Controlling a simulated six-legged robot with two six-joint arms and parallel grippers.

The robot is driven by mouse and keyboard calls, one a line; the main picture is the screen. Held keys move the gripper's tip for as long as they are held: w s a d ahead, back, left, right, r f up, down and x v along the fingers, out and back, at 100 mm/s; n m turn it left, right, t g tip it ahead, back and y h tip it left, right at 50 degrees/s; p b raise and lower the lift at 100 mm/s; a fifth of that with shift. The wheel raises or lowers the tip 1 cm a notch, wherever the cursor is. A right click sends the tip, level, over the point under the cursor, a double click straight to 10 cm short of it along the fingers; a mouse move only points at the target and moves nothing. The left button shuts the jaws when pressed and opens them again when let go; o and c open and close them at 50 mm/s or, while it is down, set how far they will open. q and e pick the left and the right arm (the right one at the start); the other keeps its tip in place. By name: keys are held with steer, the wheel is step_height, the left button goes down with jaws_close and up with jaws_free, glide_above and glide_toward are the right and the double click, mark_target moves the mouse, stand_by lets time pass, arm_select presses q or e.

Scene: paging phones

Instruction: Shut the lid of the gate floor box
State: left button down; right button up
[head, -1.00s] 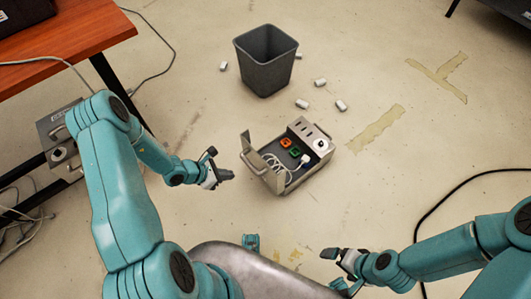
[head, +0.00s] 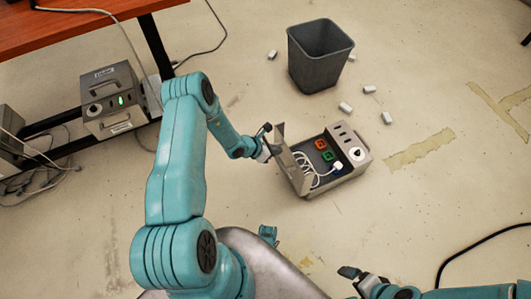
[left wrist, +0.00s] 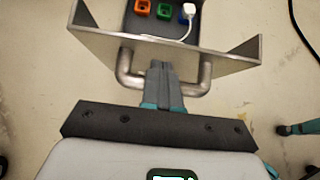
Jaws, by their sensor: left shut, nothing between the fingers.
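The grey floor box (head: 347,167) stands on the floor at the middle right in the head view. Its lid (head: 281,140) stands up at the left side, open. Inside are an orange socket (head: 320,144), a green socket (head: 327,156) and a white plug with a coiled cable. My left gripper (head: 267,142) is shut and empty, close by the outer side of the lid. In the left wrist view its fingers (left wrist: 164,76) overlap the metal handle (left wrist: 126,74) in front of the raised panel; contact is unclear. My right gripper (head: 352,274) is low in the head view, away from the box.
A dark bin (head: 318,60) stands behind the box, with several small white pieces on the floor around it. A second grey box (head: 112,98) with a green light is under the red table (head: 75,30) at left.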

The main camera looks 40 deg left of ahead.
arm_select(q)
steer(key=shift+w+d, duration=0.35)
steer(key=shift+w, duration=0.5)
